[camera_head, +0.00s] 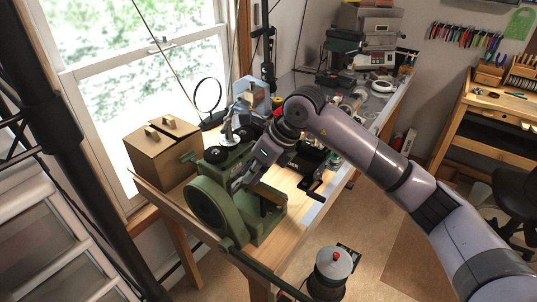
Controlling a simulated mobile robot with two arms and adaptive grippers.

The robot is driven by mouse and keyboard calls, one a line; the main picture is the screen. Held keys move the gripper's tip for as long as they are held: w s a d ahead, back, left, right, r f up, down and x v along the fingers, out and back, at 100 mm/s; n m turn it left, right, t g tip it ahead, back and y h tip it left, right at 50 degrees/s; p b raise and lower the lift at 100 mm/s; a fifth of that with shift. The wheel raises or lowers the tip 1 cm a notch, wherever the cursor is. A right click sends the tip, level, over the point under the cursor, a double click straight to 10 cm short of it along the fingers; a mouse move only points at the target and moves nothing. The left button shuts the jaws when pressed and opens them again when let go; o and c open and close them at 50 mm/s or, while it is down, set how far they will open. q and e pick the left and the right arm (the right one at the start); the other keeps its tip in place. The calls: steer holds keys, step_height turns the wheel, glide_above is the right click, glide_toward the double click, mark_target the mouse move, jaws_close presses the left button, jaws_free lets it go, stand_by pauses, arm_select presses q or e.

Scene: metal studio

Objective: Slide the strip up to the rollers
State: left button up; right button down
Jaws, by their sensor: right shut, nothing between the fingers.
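The green rolling mill (212,206) stands on the near end of the wooden bench, with a large round wheel on its left side. A thin brass-coloured strip (268,192) lies flat at the mill's right side; its end toward the rollers is hard to make out. My right arm comes in from the right, and my right gripper (243,181) points down and left, close over the mill beside the strip. It is shut and empty. I cannot tell whether its fingertips touch the strip. The rollers are mostly hidden by the mill's frame and my gripper. My left gripper is out of view.
A wooden box (160,155) stands left of the mill by the window. A round magnifier (208,95) and small tools stand behind it. Dark equipment (313,158) sits right of my wrist. A red-knobbed canister (333,264) stands low in front, with open floor to its right.

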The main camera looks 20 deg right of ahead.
steer(key=h, duration=0.2)
glide_above(265, 193)
steer(key=s, duration=0.2)
steer(key=shift+m+h, duration=0.3)
steer(key=f+b, duration=0.1)
steer(key=f, duration=0.1)
steer(key=d+f+b, duration=0.1)
steer(key=f, duration=0.1)
steer(key=f+b, duration=0.2)
steer(key=shift+w+d+f, duration=0.1)
steer(key=shift+d+f, duration=0.15)
steer(key=shift+f, duration=0.05)
steer(key=shift+f+b, duration=0.55)
steer(key=shift+f, duration=0.05)
steer(key=shift+f, duration=0.1)
stand_by(0.4)
steer(key=shift+a+b, duration=0.2)
steer(key=shift+b, duration=0.1)
steer(key=shift+w+a, duration=0.3)
steer(key=shift+w, duration=0.2)
